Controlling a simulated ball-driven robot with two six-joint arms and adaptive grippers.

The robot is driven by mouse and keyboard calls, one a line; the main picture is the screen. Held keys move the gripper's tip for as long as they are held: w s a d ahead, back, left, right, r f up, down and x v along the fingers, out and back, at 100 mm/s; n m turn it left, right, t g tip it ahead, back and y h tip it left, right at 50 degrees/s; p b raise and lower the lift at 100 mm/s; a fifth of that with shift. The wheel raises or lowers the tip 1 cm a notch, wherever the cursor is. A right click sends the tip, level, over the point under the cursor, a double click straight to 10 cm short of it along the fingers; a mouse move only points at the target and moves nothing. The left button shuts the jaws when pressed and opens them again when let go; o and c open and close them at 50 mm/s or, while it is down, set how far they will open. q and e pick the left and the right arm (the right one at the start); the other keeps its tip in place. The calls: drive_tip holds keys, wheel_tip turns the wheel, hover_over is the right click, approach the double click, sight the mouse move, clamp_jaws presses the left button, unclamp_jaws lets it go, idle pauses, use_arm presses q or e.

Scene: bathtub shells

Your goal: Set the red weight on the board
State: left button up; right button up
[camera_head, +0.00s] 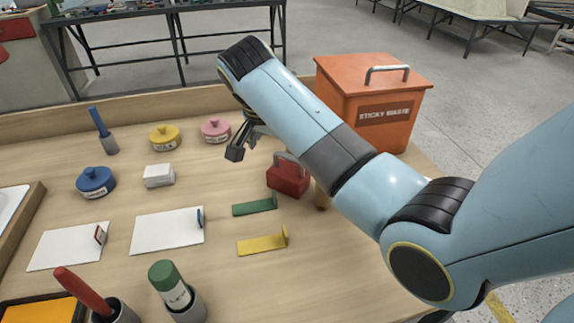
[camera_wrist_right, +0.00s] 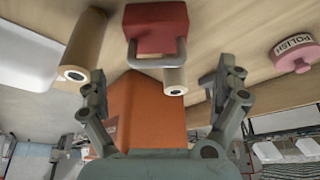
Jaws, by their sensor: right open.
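The red weight (camera_head: 289,181), a block with a grey loop handle, stands on the table just right of centre in the head view. It also shows in the wrist view (camera_wrist_right: 156,27), its handle towards my gripper. My right gripper (camera_head: 238,150) is open and empty, to the left of and beyond the weight in the head view, apart from it. Its spread fingers (camera_wrist_right: 160,88) frame the view below the weight in the wrist view. Two flat white boards lie at the front left, one nearer the middle (camera_head: 165,232) and one further left (camera_head: 62,248). My left gripper is not in view.
Green (camera_head: 254,206) and yellow (camera_head: 262,244) angled strips lie near the weight. Blue (camera_head: 95,183), yellow (camera_head: 164,138) and pink (camera_head: 215,131) lidded pots and a white block (camera_head: 158,176) stand further left. An orange bin (camera_head: 372,105) stands behind my right arm.

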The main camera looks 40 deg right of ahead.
sight(288, 170)
drive_tip(key=x, duration=0.4)
drive_tip(key=shift+f, duration=0.4)
drive_tip(key=x, duration=0.5)
drive_tip(key=shift+s+a+f, duration=0.2)
drive_tip(key=shift+s+a, duration=0.05)
drive_tip(key=shift+s, duration=0.05)
drive_tip(key=c, duration=1.5)
drive_tip(key=shift+w+r, duration=0.1)
drive_tip(key=shift+r, duration=0.1)
